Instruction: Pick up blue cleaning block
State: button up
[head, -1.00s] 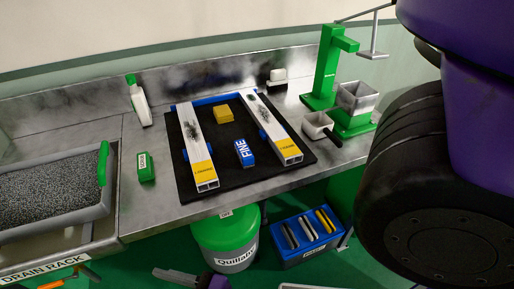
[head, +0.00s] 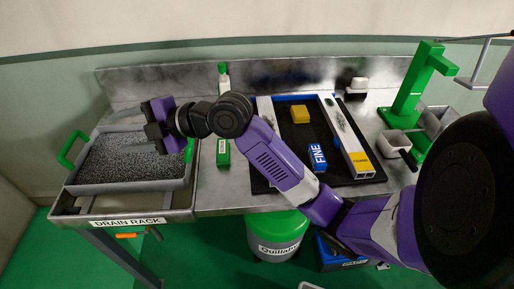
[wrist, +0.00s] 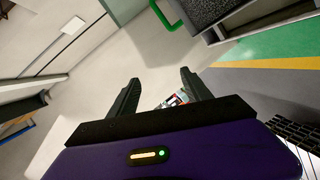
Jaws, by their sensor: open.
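The blue block marked FINE (head: 317,157) lies on the black mat (head: 290,140) on the metal bench, between two white profiles. The right profile (head: 345,135) shows well in the head view; my arm covers much of the left one. My gripper (head: 121,133) is at the left, above the gravel-filled tray and well away from the blue block. Its two fingers are apart with nothing between them. The wrist view shows the open fingers (wrist: 159,79) over floor and wall; the blue block is not seen there.
A yellow block (head: 300,114) lies behind the blue one. A gravel tray (head: 125,188) sits at left. A bottle (head: 222,85) and green block (head: 223,152) stand left of the mat. A white scoop (head: 394,145) and green stand (head: 410,95) are at right.

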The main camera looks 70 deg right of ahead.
jog(key=s+d+f+n+g+h, duration=0.1)
jog(key=s+d+f+n+g, duration=0.25)
jog(key=d, duration=0.45)
jog(key=n+g+h+p, duration=0.3)
jog(key=g, duration=0.8)
send_over(318, 154)
jog(key=w, duration=0.1)
notch_tip(318, 154, down, 8)
jog(key=shift+d+f, duration=0.1)
jog(key=shift+d, duration=0.05)
jog(key=shift+s+f, duration=0.2)
jog(key=shift+f, duration=0.35)
jog(key=shift+s+f, duration=0.2)
jog(key=shift+f, duration=0.3)
jog(key=shift+s+f+p, duration=0.1)
jog(key=shift+f+p, duration=0.9)
jog(key=shift+f, duration=1.85)
jog(key=shift+c, duration=0.5)
grip_shut()
